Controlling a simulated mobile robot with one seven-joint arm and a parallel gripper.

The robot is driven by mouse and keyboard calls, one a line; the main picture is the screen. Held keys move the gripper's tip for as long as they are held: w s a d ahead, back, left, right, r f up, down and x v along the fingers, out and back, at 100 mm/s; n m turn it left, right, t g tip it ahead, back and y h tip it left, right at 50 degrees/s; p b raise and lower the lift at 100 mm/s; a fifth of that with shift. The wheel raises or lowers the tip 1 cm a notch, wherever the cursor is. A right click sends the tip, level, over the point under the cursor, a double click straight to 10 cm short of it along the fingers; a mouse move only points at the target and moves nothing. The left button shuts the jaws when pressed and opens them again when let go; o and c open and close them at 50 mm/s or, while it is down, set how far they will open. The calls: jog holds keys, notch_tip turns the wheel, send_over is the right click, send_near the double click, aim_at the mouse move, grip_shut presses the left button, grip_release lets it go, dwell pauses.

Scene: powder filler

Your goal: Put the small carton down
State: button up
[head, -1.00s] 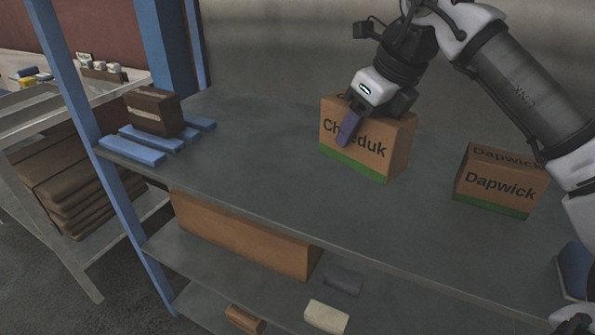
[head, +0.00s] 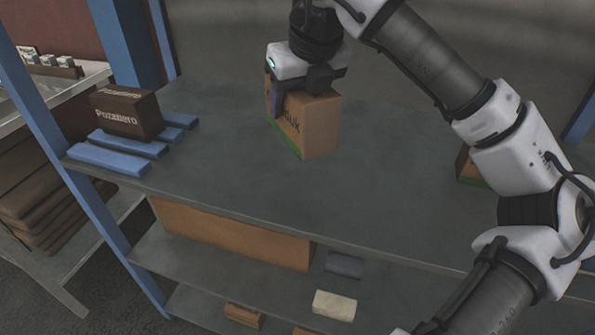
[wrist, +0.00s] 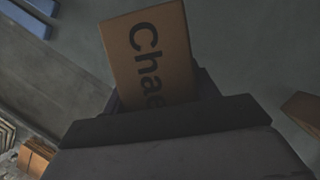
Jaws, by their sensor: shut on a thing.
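The small carton (head: 320,125) is brown with a green band at its base and dark lettering, partly covered by a finger. In the head view it is upright over the middle of the grey shelf top (head: 225,150); I cannot tell whether its base touches the shelf. My gripper (head: 290,92) is shut on its upper part from above, one finger across the lettered face. The other finger is hidden. In the wrist view the carton (wrist: 150,55) shows "Chae" beyond the dark gripper body.
A dark brown box (head: 127,113) stands among blue strips (head: 108,159) at the shelf's left end. Another brown carton (head: 466,167) is mostly hidden behind my arm at right. A blue post (head: 65,140) rises at the left front. Shelf around the held carton is clear.

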aim_at(311, 105)
notch_tip(311, 105, down, 10)
jog(key=shift+a+r+p, duration=0.1)
jog(key=shift+p, duration=0.3)
jog(key=shift+f, duration=0.2)
jog(key=o, duration=1.3)
jog(key=v, duration=1.2)
jog(key=shift+r+b, duration=0.15)
jog(key=shift+b, duration=0.2)
